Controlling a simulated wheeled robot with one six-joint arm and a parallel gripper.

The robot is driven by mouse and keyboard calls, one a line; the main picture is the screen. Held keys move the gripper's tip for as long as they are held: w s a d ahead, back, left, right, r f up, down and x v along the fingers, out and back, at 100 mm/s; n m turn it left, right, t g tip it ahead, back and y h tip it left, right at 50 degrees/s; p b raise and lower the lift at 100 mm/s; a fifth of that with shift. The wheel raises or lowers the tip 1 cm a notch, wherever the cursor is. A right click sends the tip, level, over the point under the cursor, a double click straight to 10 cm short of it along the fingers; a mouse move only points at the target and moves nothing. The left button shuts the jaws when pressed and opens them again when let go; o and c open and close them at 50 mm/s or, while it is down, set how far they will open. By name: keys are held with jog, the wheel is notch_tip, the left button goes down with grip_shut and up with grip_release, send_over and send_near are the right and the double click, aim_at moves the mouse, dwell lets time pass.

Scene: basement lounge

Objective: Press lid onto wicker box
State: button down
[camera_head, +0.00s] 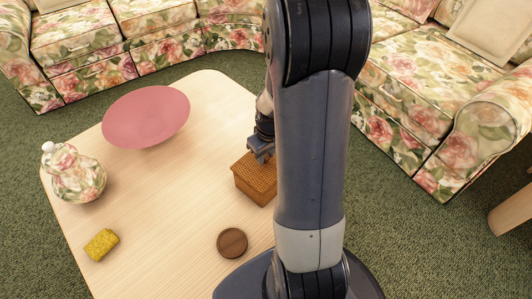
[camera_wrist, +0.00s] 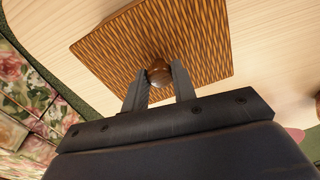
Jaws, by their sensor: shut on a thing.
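The wicker box (camera_head: 248,190) stands on the table, partly behind my arm in the head view. Its woven lid (camera_head: 260,173) lies at the top of the box; I cannot tell whether a gap is left between them. In the wrist view the lid (camera_wrist: 110,45) is a square woven panel with a round brown knob (camera_wrist: 159,73) in the middle. My gripper (camera_wrist: 161,75) is shut on that knob, one finger on each side. In the head view my gripper (camera_head: 261,152) is directly above the box.
The pale wooden table (camera_head: 180,190) also holds a pink plate (camera_head: 146,116), a floral jar (camera_head: 75,174), a yellow sponge (camera_head: 101,244) and a round brown disc (camera_head: 232,242). The disc is nearest the box. Floral sofas (camera_head: 420,90) surround the table.

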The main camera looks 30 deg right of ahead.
jog(key=shift+f+b, duration=0.3)
jog(key=shift+f, duration=0.2)
dwell(1.1)
dwell(0.3)
jog(key=c, duration=0.6)
grip_release()
jog(key=shift+r, duration=0.1)
jog(key=shift+r+p, duration=2.95)
jog(key=shift+r, duration=0.55)
jog(key=shift+c, duration=0.4)
grip_shut()
